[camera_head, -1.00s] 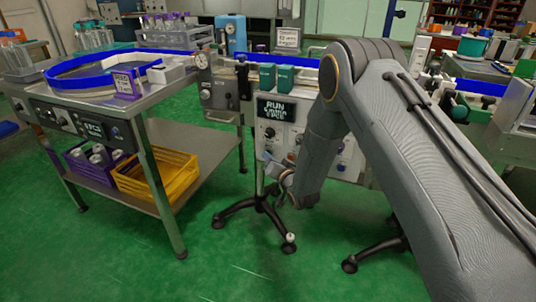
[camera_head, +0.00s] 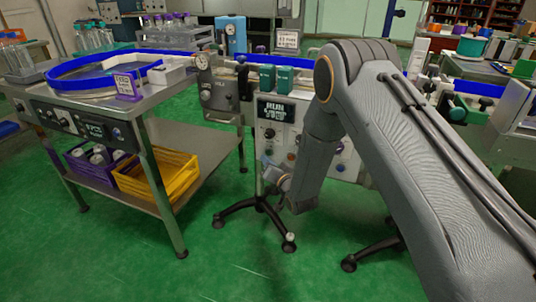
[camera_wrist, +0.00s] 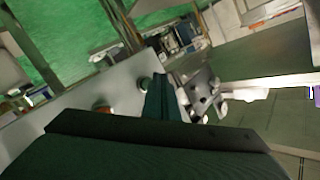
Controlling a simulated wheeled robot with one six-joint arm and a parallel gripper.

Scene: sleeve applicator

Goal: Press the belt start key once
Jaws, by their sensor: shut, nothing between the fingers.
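The machine's pale control panel (camera_head: 281,146) stands at the middle of the head view, below a dark display (camera_head: 276,110) reading RUN. It carries several round knobs and keys, among them a dark knob (camera_head: 269,133) and a reddish one (camera_head: 291,157). I cannot tell which is the belt start key; labels are too small to read. My arm covers part of the panel. In the wrist view, my shut, empty gripper (camera_wrist: 160,92) points over a grey panel surface, with a round green key (camera_wrist: 145,84) beside its tip and an orange-red key (camera_wrist: 101,108) to the left. Contact is unclear.
A steel table (camera_head: 168,84) with a blue-rimmed round feeder stands at left, with a purple crate (camera_head: 92,166) and a yellow crate (camera_head: 160,176) on its lower shelf. Black stand legs (camera_head: 240,211) spread below the panel.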

